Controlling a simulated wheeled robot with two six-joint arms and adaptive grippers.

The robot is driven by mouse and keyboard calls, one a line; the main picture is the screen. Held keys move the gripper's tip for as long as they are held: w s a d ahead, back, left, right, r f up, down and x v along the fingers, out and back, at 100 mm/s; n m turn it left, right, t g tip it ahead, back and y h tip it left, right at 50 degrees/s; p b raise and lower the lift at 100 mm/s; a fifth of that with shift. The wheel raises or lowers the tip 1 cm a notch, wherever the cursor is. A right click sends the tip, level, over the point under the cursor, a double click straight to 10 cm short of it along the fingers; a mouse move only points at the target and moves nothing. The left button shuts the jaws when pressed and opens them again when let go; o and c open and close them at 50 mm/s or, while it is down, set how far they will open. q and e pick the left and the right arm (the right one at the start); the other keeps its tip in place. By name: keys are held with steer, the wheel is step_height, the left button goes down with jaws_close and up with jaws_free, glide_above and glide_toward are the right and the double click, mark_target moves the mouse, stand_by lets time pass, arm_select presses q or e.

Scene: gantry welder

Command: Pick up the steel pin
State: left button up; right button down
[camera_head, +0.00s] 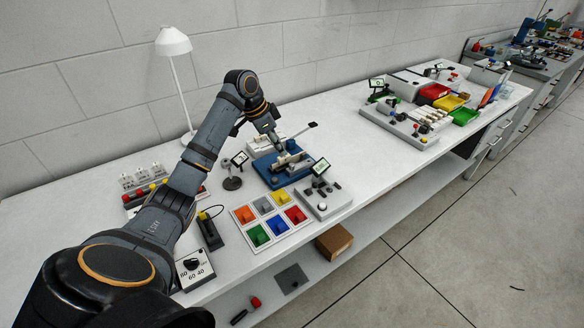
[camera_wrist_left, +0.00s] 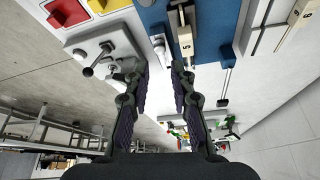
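My left gripper (camera_head: 277,143) reaches down over the blue fixture (camera_head: 268,174) on the white bench. In the left wrist view its fingers (camera_wrist_left: 160,68) are spread apart with nothing held between them. The fixture's blue base (camera_wrist_left: 215,28) shows beyond the fingertips, with a beige block marked S (camera_wrist_left: 184,40) on it. A small pale grey cylindrical piece lies at the base's edge, just ahead of the gap between the fingers. I cannot tell for sure whether it is the steel pin. My right gripper is not in view.
A grey block with knobs (camera_head: 323,203) and a tray of coloured blocks (camera_head: 246,215) stand close in front of the fixture. A small dark stand (camera_head: 232,183) is to its left. A white lamp (camera_head: 173,42) stands behind.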

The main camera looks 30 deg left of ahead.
mark_target(291, 164)
arm_select(q)
steer(key=x, duration=0.3)
steer(key=shift+w+f, duration=0.15)
steer(key=shift+w, duration=0.1)
steer(key=p+x, duration=0.1)
steer(key=x, duration=0.3)
steer(key=shift+d+f, duration=0.15)
steer(key=shift+d, duration=0.1)
steer(key=shift+w+f, duration=0.15)
steer(key=shift+f, duration=0.15)
jaws_close()
steer(key=shift+r, duration=0.15)
